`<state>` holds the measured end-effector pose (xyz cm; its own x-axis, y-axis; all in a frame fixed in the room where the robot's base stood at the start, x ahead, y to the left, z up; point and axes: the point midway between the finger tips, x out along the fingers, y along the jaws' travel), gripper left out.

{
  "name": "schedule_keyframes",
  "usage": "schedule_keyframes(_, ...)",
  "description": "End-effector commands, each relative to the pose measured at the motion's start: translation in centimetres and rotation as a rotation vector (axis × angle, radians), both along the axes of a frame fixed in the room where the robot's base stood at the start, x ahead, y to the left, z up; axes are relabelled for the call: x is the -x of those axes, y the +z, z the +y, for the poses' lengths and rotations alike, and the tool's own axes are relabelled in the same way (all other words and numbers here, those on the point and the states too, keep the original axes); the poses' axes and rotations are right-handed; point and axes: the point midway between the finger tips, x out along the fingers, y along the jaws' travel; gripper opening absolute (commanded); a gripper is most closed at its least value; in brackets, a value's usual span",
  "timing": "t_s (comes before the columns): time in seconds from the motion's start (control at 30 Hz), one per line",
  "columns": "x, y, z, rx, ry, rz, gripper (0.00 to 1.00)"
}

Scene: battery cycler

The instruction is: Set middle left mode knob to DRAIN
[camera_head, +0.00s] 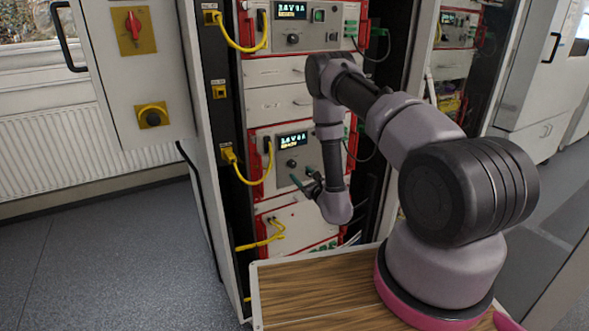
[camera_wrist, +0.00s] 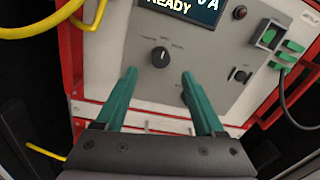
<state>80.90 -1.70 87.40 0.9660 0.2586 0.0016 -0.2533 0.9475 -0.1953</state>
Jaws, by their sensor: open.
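The middle unit's mode knob (camera_wrist: 160,57) is a round black knob on a grey panel, under a display (camera_wrist: 180,8) reading READY. A small pale mark shows near its upper edge. The lettering around it is too small to read. The knob also shows in the head view (camera_head: 291,163), left of centre on the middle unit. My gripper (camera_wrist: 158,76) has green fingers, open and empty, pointing at the panel. In the wrist view the knob lies between and just beyond the fingertips; I see no contact. In the head view my gripper (camera_head: 306,184) is just below and right of the knob.
A yellow cable (camera_head: 243,178) loops at the middle unit's left side. Green connectors (camera_wrist: 285,58) with a dark cable and a small black control (camera_wrist: 240,75) are at the panel's right. A similar unit (camera_head: 300,28) is above. My base has a wood-topped deck (camera_head: 310,290).

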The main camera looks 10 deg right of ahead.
Motion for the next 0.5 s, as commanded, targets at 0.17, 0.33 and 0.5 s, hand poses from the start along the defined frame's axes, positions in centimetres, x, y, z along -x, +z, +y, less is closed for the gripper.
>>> schedule_keyframes(0.17,-3.3,0.1,0.9,-0.001,0.000,-0.002,0.71)
schedule_keyframes(0.33,-5.3,0.0,1.4,-0.001,0.001,-0.001,0.71)
schedule_keyframes(0.5,-6.0,0.0,1.6,-0.001,0.000,0.001,0.71)
